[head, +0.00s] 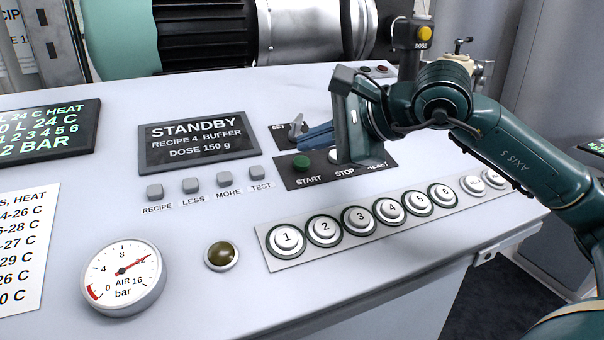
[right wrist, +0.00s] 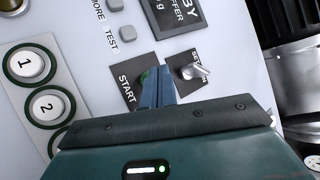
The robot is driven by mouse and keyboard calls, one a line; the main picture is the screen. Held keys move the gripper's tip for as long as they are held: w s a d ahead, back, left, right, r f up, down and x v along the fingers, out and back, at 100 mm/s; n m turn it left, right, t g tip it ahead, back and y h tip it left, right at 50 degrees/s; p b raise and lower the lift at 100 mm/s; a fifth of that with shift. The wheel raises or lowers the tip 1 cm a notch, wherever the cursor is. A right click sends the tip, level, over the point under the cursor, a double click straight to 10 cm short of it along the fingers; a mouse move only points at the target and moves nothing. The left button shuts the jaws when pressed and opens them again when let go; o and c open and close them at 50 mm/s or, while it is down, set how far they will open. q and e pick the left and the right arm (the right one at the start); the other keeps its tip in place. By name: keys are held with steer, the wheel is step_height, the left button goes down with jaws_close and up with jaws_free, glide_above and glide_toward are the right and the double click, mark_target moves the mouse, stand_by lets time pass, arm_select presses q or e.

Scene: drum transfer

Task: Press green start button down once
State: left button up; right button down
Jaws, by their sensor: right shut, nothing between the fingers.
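The green start button (head: 301,161) sits on a dark plate marked START and STOP on the grey console. In the right wrist view the green button (right wrist: 146,78) shows only in part, beside and behind my fingertips. My right gripper (head: 303,139) is shut and empty, its blue fingers held together just above and behind the button in the head view. In the right wrist view the closed fingers (right wrist: 158,85) overlap the button's edge. I see a gap in the head view, but cannot tell its depth. My left gripper is not in view.
A SET switch (head: 296,127) stands close behind my fingers. The STANDBY display (head: 198,142) and several grey keys lie to the left. A row of numbered buttons (head: 360,220) runs in front. An air gauge (head: 123,278) and a dark lamp (head: 221,256) are at front left.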

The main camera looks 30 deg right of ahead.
steer(key=shift+w+f, duration=0.1)
steer(key=shift+f, duration=0.25)
stand_by(0.9)
stand_by(0.8)
steer(key=shift+w+f+b, duration=0.15)
steer(key=shift+f+b, duration=0.25)
steer(key=shift+b, duration=0.1)
steer(key=shift+w+f+b, duration=0.15)
steer(key=shift+f+b, duration=0.3)
stand_by(0.6)
steer(key=shift+r, duration=0.1)
steer(key=shift+s+r+p, duration=0.3)
steer(key=shift+r+p, duration=0.15)
steer(key=shift+r, duration=0.3)
